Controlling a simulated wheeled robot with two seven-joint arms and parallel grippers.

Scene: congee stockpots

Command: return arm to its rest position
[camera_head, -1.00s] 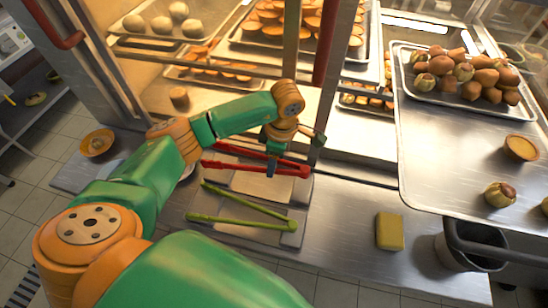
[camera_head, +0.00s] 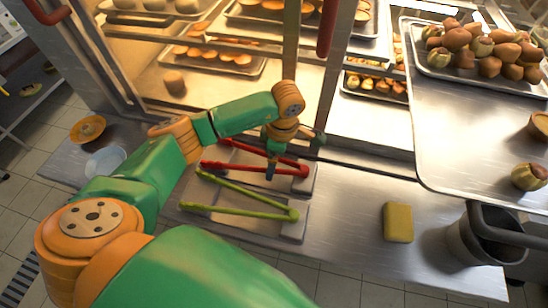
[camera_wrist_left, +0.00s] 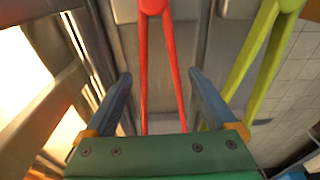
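My left arm (camera_head: 165,165) reaches in from the left. Its gripper (camera_head: 271,168) points down over the red tongs (camera_head: 290,166) on the counter. In the left wrist view, the gripper (camera_wrist_left: 160,100) has its two blue fingers wide apart. The red tongs (camera_wrist_left: 154,8) show in the gap between them, with no visible finger contact. The lime-green tongs (camera_head: 285,214) lie in front of the red ones, on a metal holder (camera_head: 292,231); they also show at the right of the left wrist view (camera_wrist_left: 255,50). My right gripper is not in view.
A lit glass cabinet with trays of buns and tarts stands behind, its post (camera_head: 318,95) close to the gripper. A yellow sponge (camera_head: 398,222) and a dark bin (camera_head: 487,238) are at right, below a raised tray (camera_head: 460,150). An orange bowl (camera_head: 87,129) and pale plate (camera_head: 105,162) sit left.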

